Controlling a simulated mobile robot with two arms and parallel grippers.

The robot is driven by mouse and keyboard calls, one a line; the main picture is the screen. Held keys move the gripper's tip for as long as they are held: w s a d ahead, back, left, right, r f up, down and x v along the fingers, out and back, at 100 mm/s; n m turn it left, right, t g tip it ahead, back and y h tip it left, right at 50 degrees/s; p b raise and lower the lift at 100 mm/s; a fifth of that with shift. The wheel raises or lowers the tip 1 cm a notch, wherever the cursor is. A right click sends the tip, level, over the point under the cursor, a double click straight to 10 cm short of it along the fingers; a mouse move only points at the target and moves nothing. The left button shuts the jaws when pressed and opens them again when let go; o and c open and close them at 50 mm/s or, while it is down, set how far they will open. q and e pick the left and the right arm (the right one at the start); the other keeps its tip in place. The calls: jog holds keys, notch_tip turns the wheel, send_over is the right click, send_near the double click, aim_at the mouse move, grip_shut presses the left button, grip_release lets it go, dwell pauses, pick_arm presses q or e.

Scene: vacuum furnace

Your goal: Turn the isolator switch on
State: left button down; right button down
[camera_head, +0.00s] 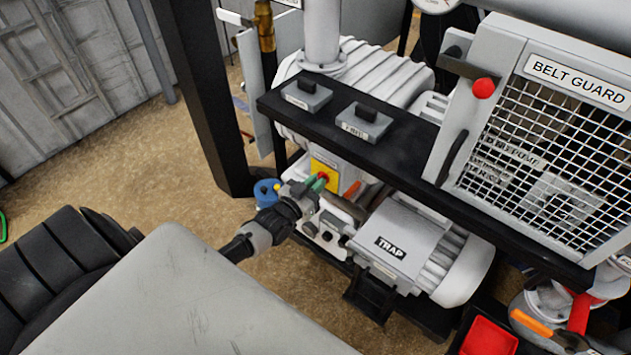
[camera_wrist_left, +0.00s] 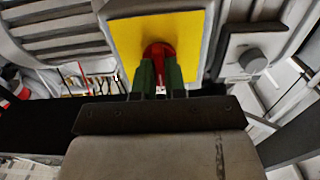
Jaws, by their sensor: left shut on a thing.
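The isolator switch has a yellow plate (camera_head: 332,176) and a red handle (camera_head: 323,177), low on the grey machine under the black shelf. In the left wrist view the yellow plate (camera_wrist_left: 190,35) fills the upper middle, and the red handle (camera_wrist_left: 158,55) stands in front of it. My left gripper (camera_head: 315,184) reaches in from the lower left. Its green fingertips are shut on the red handle in the left wrist view (camera_wrist_left: 158,78). The fingers hide the lower part of the handle. I cannot read any position marks on the plate. My right gripper is in neither view.
A black shelf (camera_head: 400,160) with two small labelled boxes runs above the switch. A grey unit marked TRAP (camera_head: 390,240) stands right of my gripper. The belt guard (camera_head: 550,130) is at the upper right. A black post (camera_head: 210,100) stands left, with open floor (camera_head: 130,165) beyond.

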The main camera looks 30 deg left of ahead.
pick_arm(q)
jog(key=m, duration=0.5)
jog(key=shift+d+m, duration=0.1)
jog(key=shift+m, duration=0.3)
dwell(0.4)
jog(key=c, duration=1.2)
grip_release()
jog(key=s, duration=0.3)
jog(key=s+b, duration=0.1)
jog(key=s, duration=0.3)
jog(key=s+a+b, duration=0.1)
jog(key=s, duration=0.2)
jog(key=shift+s, duration=0.4)
